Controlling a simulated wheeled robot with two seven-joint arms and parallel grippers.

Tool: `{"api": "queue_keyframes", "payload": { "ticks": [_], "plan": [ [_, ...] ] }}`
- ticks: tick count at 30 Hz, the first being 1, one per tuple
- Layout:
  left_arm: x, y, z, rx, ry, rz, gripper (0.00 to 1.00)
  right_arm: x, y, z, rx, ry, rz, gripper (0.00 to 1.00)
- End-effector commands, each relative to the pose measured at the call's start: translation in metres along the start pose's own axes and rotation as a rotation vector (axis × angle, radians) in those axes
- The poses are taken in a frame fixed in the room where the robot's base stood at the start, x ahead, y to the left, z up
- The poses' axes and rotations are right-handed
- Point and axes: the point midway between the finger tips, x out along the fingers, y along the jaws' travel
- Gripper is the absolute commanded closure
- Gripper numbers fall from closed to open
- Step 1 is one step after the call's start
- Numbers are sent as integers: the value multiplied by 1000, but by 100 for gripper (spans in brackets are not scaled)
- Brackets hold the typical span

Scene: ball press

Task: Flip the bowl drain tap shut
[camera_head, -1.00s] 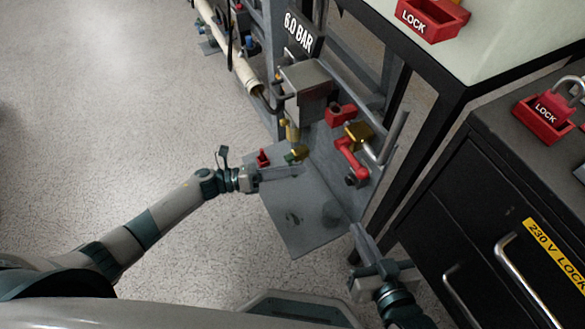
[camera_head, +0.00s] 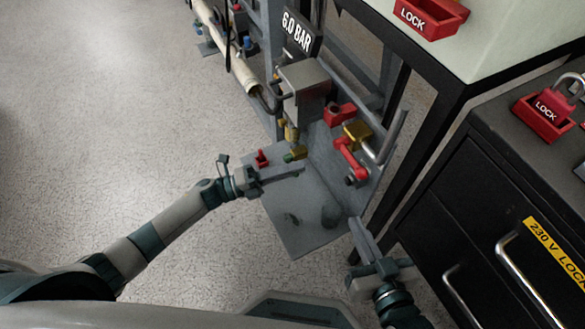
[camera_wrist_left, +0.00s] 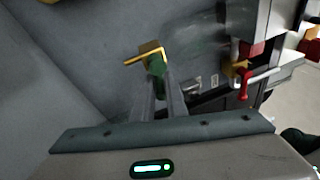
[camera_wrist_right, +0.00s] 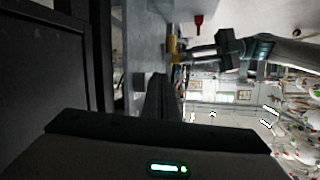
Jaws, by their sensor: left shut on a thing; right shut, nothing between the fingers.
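The brass drain tap with a green part (camera_head: 298,153) sits low beneath the grey box unit (camera_head: 305,88), beside the grey panel. In the left wrist view the brass tap (camera_wrist_left: 149,50) has a thin yellow lever and the green part lies between my fingertips. My left gripper (camera_head: 302,168) reaches in from the left and is shut on the green part; its fingers hide some of it. My right gripper (camera_head: 355,225) is shut and empty, low at the front right, apart from the tap. In the right wrist view its fingers (camera_wrist_right: 164,82) point toward the panel.
A red lever (camera_head: 350,158) and a brass piece (camera_head: 357,131) are on the panel right of the tap. A small red handle (camera_head: 262,158) is just left. A grey plate (camera_head: 283,225) lies below. A black cabinet (camera_head: 490,210) stands right; open floor lies left.

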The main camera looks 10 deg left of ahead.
Motion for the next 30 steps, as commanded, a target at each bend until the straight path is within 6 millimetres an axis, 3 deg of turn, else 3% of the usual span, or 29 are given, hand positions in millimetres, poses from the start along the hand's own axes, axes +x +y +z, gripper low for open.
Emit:
{"api": "queue_keyframes", "payload": {
  "ticks": [9,24,25,27,30],
  "plan": [
    [0,-6,0,-150,-30,-30,100,-2,4,11,4,-62,6,100],
    [0,-6,1,-178,-36,-36,100,-2,6,13,5,-71,11,100],
    [1,-6,1,-178,-36,-36,85,-2,6,13,5,-71,11,100],
    [1,-6,1,-178,-36,-36,72,-2,6,13,5,-70,11,100],
    [1,-6,1,-177,-36,-35,72,-2,6,12,6,-69,10,100]
  ]
}}
